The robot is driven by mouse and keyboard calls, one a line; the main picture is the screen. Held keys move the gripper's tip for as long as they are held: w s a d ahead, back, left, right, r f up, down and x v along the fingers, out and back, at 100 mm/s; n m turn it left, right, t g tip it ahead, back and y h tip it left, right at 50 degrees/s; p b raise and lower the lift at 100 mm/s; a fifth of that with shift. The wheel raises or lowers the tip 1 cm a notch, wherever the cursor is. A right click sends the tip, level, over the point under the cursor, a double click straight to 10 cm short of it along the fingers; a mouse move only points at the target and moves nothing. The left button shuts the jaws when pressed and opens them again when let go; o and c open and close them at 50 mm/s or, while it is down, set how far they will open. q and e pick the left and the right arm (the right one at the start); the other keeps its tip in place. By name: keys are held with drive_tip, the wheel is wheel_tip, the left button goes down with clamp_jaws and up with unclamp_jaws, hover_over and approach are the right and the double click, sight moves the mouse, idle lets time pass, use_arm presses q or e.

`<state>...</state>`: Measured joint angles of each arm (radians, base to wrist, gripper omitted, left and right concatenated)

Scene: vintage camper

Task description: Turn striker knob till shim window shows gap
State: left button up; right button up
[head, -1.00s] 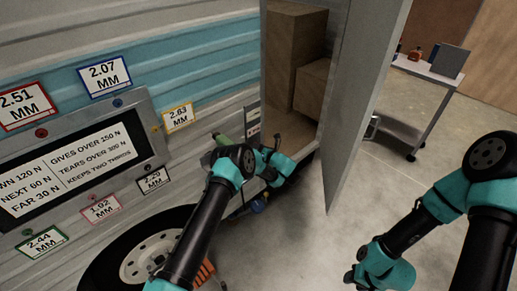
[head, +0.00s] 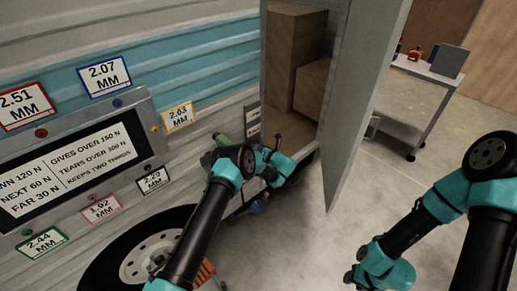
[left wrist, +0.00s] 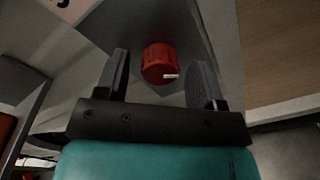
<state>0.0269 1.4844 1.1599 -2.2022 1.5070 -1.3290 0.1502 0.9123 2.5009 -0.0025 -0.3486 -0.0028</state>
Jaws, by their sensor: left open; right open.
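A red striker knob (left wrist: 159,63) with a white pointer mark aimed to the right shows in the left wrist view. It sits on a grey metal face (left wrist: 150,25). My left gripper (left wrist: 161,75) is open, with one finger on each side of the knob; I cannot tell whether either touches it. In the head view my left gripper (head: 268,160) is at the lower edge of the camper's open compartment, and the knob is hidden there. My right gripper (head: 362,272) is at the lower right, away from the camper. I cannot make out a shim window.
The open door (head: 365,95) stands to the right of the compartment, which holds wooden boxes (head: 295,55). A sign panel (head: 70,165) with several millimetre labels is on the camper's side. A wheel (head: 145,255) is below. A cart (head: 425,70) stands behind on open floor.

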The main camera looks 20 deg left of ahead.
use_arm(q)
drive_tip(key=v, duration=1.7)
drive_tip(key=shift+d, duration=0.15)
drive_tip(key=shift+s, duration=0.1)
